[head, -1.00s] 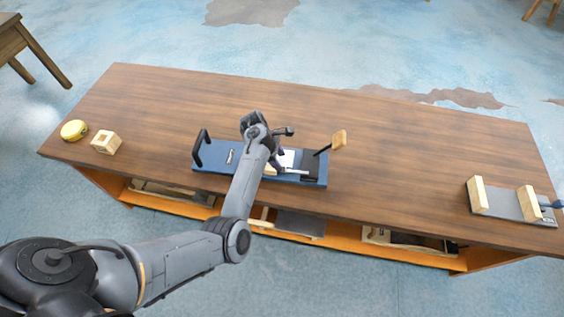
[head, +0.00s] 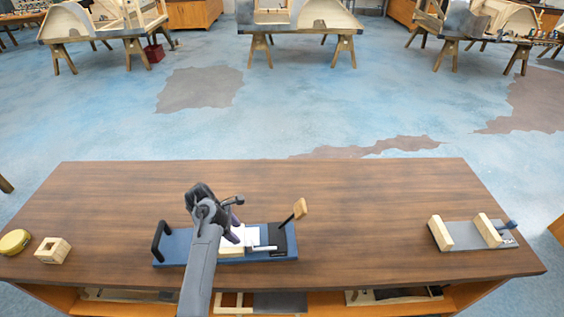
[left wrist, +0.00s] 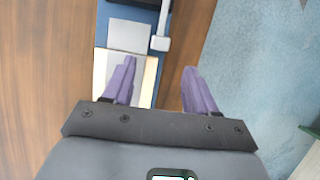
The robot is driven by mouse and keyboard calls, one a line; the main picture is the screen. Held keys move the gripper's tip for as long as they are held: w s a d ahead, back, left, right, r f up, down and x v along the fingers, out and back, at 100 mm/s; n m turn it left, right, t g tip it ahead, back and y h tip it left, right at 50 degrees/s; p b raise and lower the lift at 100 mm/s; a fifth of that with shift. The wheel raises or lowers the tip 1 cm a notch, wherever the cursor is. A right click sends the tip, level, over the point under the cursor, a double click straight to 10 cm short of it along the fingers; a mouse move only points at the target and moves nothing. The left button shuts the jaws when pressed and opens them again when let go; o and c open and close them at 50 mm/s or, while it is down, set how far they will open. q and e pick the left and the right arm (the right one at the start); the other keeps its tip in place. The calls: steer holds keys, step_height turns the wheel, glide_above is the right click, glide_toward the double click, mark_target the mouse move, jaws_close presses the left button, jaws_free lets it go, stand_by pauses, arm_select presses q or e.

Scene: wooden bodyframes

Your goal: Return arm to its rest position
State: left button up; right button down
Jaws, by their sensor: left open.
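My left gripper (head: 233,222) is over the blue-based fixture (head: 172,246) on the wooden workbench. In the left wrist view my left gripper (left wrist: 158,82) shows two purple fingers spread apart with nothing between them. One finger overlaps a pale wood block with a light plate (left wrist: 103,68); the other is over the bench edge and floor side. The fixture has a black handle at its left end and a wood-tipped lever (head: 299,208) at its right. My arm hides part of the fixture. My right gripper is not in view.
A grey vise-like clamp with two wood jaws (head: 440,233) sits at the bench's right. A hollow wood block (head: 53,251) and a yellow tape measure (head: 14,242) lie at the left. Bench (head: 370,200) is clear between. Wooden bodyframes on trestles (head: 300,18) stand far back.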

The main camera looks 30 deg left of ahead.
arm_select(q)
steer(key=s+f+m+g+y, duration=0.1)
steer(key=s+f+g, duration=0.1)
steer(key=s+f, duration=0.7)
steer(key=s+f+m+g+y, duration=0.15)
steer(key=s+f, duration=0.25)
steer(key=s, duration=0.8)
steer(key=s+d+m+y, duration=0.2)
steer(key=s+d+m, duration=0.1)
steer(key=s+m, duration=0.25)
steer(key=d+r+m+t+h, duration=0.1)
steer(key=d+r+m+t, duration=0.4)
steer(key=d+r+m, duration=1.2)
step_height(320, 180, up, 15)
steer(key=a+m+p, duration=0.1)
steer(key=a+p, duration=0.1)
steer(key=p, duration=1.4)
steer(key=shift+s+a+m, duration=0.2)
steer(key=shift+a+m, duration=0.05)
steer(key=shift+m, duration=0.05)
steer(key=shift+f, duration=0.1)
